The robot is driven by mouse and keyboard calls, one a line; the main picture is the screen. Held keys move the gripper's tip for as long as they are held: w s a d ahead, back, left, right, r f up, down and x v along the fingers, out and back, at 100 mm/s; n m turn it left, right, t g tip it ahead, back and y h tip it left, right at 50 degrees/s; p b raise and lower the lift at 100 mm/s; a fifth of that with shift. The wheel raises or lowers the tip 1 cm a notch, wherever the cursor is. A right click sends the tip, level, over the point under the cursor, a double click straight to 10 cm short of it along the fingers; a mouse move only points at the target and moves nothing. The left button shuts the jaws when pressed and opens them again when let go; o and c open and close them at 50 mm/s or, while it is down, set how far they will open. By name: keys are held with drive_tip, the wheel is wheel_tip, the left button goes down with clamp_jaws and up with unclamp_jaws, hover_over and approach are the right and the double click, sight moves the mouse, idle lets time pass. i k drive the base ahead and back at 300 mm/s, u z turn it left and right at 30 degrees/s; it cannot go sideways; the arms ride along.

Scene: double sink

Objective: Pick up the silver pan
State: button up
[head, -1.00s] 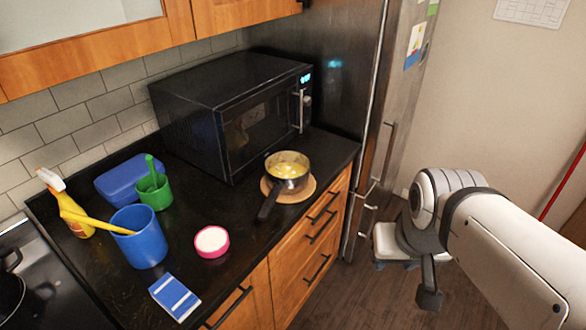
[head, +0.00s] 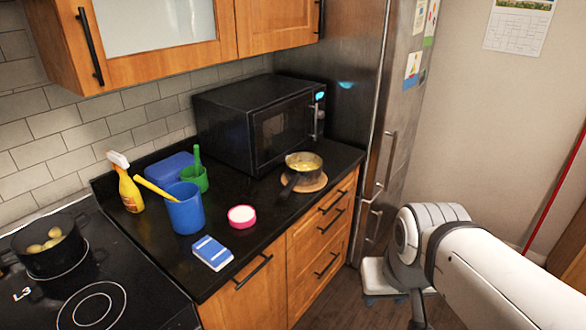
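A small metal pan (head: 303,165) with a dark handle stands upright on a round wooden trivet (head: 318,184) on the black counter, in front of the microwave. It holds yellow food, and its handle points toward the front left. A dark pot (head: 48,262) with several round yellowish pieces in it stands on the stove at the far left. My arm comes in from the lower right, well apart from the pan. The dark end of my gripper (head: 417,312) hangs at the bottom edge, partly cut off. Its fingers cannot be made out.
A black microwave (head: 255,120) stands behind the pan. A blue cup (head: 184,212), green cup (head: 195,180), spray bottle (head: 127,190), pink-rimmed container (head: 241,217) and blue-white sponge (head: 212,252) stand left of it. A steel fridge (head: 350,110) is at right. Upper cabinets (head: 165,45) hang above.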

sight(302, 168)
drive_tip(key=z, duration=0.05)
drive_tip(key=i, duration=1)
drive_tip(key=u, duration=0.05)
